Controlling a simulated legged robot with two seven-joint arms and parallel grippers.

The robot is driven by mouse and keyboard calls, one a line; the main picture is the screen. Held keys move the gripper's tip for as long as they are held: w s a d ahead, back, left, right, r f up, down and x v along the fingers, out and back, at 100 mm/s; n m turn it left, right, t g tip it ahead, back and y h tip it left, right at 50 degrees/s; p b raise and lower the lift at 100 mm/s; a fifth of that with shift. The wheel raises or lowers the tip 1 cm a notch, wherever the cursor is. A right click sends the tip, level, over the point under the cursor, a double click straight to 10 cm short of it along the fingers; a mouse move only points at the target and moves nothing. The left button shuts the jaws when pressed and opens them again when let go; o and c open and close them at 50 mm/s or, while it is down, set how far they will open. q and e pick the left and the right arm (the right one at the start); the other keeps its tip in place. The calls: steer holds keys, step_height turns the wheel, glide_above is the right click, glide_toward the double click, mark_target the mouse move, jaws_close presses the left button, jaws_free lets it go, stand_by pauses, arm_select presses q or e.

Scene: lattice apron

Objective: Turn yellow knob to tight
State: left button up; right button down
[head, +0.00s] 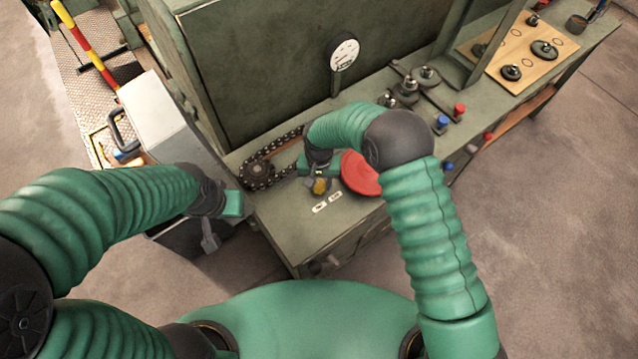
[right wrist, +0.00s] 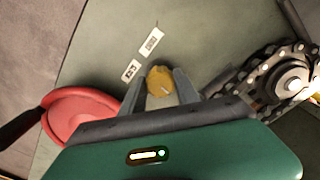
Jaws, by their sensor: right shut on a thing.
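The yellow knob (head: 320,186) sits on the green bench top (head: 290,222), beside two small white labels (head: 327,202). In the right wrist view the knob (right wrist: 160,81) lies between the two grey fingers of my right gripper (right wrist: 160,92), which is shut on it. A short pale line shows on the knob's face. The labels (right wrist: 141,55) are just beyond it, their text too small to read. My right gripper also shows in the head view (head: 318,182), over the knob. My left gripper (head: 212,240) hangs at the left of the bench, its finger gap unclear.
A red disc (head: 361,174) is right beside my right gripper. A chain on a sprocket (head: 262,172) lies to its left. A gauge (head: 343,52), blue and red buttons (head: 460,110) and a wooden board (head: 510,62) are farther back. A grey box (head: 160,115) stands at left.

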steer(key=n, duration=0.4)
steer(key=shift+w+a+r+n+b, duration=0.1)
steer(key=shift+w+n+b, duration=0.05)
steer(key=shift+n+b, duration=0.2)
steer(key=n, duration=0.4)
steer(key=shift+n, duration=0.25)
steer(key=n, duration=0.4)
steer(key=shift+w+n+b, duration=0.1)
steer(key=shift+n+b, duration=0.2)
steer(key=n, duration=0.5)
steer(key=shift+r, duration=0.1)
steer(key=shift+w, duration=0.1)
steer(key=c, duration=1.2)
jaws_free()
steer(key=o, duration=0.3)
